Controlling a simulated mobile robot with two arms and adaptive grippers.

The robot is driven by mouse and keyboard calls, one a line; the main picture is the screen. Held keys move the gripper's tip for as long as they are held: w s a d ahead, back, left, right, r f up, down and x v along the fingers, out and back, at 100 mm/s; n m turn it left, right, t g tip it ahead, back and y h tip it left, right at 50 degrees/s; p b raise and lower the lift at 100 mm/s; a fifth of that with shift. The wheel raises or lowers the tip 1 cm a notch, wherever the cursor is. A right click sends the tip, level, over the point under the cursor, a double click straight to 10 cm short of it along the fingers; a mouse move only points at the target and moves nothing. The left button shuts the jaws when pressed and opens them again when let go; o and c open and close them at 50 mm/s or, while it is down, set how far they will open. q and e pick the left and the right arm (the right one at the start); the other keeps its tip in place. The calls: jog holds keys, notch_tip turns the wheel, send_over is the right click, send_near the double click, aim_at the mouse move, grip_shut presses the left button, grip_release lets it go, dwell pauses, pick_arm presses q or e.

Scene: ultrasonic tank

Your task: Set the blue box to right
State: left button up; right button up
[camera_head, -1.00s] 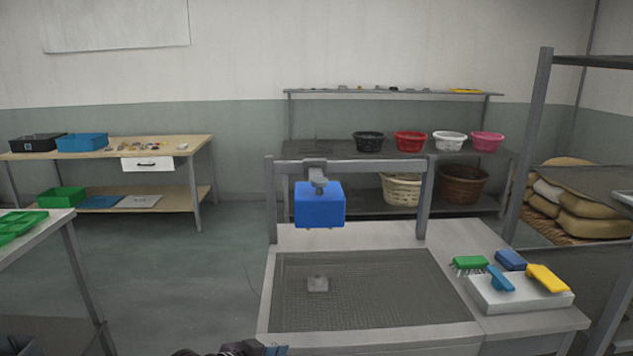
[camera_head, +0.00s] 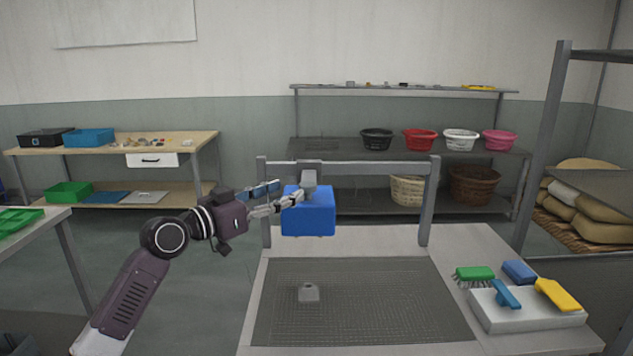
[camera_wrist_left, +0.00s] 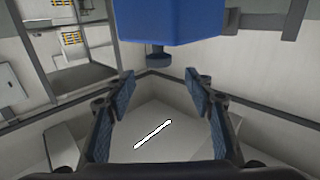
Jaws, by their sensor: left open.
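The blue box (camera_head: 308,215) hangs under a grey bracket (camera_head: 309,176) on the crossbar of a grey frame. It is above the worktop. In the left wrist view the blue box (camera_wrist_left: 172,20) fills the upper middle, with a dark blue knob (camera_wrist_left: 158,57) on its underside. My left gripper (camera_head: 274,197) is at the left side of the box in the head view. In the left wrist view its two blue-padded fingers (camera_wrist_left: 162,98) are spread with nothing between them, and the box is beyond and above them. Whether a fingertip touches the box I cannot tell. My right gripper does not show.
Below the box is a dark mesh panel (camera_head: 360,325) with a small grey block (camera_head: 308,292) on it. Brushes lie on a white block (camera_head: 526,312) at the right. The frame's uprights (camera_head: 429,205) flank the box. Shelves with baskets stand behind.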

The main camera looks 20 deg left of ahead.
aim_at(309, 183)
pick_arm(q)
jog(key=x, duration=0.3)
jog(key=shift+w+d+f+p, duration=0.2)
jog(key=shift+w+d+p, duration=0.05)
jog(key=shift+p, duration=0.15)
jog(key=shift+w+d+r+p, duration=0.1)
jog(key=shift+w+r+p, duration=0.1)
jog(key=shift+w+p, duration=0.1)
jog(key=p+x, duration=0.1)
jog(key=x, duration=0.2)
jog(key=shift+w+d+f, duration=0.15)
jog(key=shift+w+d, duration=0.05)
jog(key=shift+w, duration=0.05)
jog(key=shift+w+d, duration=0.1)
jog(key=shift+w, duration=0.05)
grip_shut()
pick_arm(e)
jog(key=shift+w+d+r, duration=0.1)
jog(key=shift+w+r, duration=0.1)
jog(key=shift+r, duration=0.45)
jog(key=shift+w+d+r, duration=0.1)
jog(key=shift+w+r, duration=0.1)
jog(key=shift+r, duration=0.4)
